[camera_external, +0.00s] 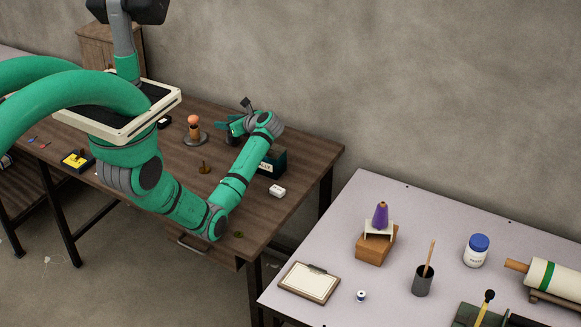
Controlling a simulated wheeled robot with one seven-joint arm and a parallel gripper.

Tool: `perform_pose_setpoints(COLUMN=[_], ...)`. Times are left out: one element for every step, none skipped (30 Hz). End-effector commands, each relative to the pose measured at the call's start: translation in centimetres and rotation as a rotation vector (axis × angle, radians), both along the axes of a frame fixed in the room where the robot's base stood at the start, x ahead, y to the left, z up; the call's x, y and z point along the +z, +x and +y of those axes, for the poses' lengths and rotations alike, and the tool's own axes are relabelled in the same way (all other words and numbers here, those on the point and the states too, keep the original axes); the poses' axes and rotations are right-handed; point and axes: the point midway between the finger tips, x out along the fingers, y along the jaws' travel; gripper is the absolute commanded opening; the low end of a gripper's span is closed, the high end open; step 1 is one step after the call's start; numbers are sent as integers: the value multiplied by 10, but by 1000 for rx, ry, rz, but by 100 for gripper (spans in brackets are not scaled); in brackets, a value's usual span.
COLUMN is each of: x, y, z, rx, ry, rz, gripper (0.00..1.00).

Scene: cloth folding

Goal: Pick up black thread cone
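My gripper (226,128) is at the far side of the brown wooden table, small and seen from behind the arm, with its end toward the left. Its fingers are too small and overlapped to show whether they are open or shut. A dark shape (231,139) lies right by the fingers. It may be the black thread cone, but I cannot tell it from gripper parts or whether they touch.
A dark green box (273,163) stands below my wrist, with a small white block (277,191) in front. A wooden knob-topped stand (194,128) is left of my gripper. The grey table holds a clipboard (309,283), dark cup (423,284) and blue-lidded jar (475,254).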

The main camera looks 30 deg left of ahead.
Motion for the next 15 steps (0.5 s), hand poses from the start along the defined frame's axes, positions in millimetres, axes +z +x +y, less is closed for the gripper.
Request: perform_pose_setpoints(x=[-2,-2,-3,-3,-3,-3,-3,-3,-3,-3,-3,-3,-3,-3,-3], y=[1,1,2,1,1,1,1,1,1,1,1,1,1,1,1], z=[4,5,6,7,7,7,7,7,7,7,7,7,7,7,7], rx=[1,1,1,1,1,1,1,1,1,1,1,1,1,1,1], ry=[0,-1,-1,-1,-1,-1,0,0,0,0,0,0,0,0,0], rz=[0,1,1,0,0,0,-1,-1,-1,-1,-1,-1,-1,-1,-1], gripper=[38,38,38,38,38,38,38,38,38,35,28,19,11,4,0])
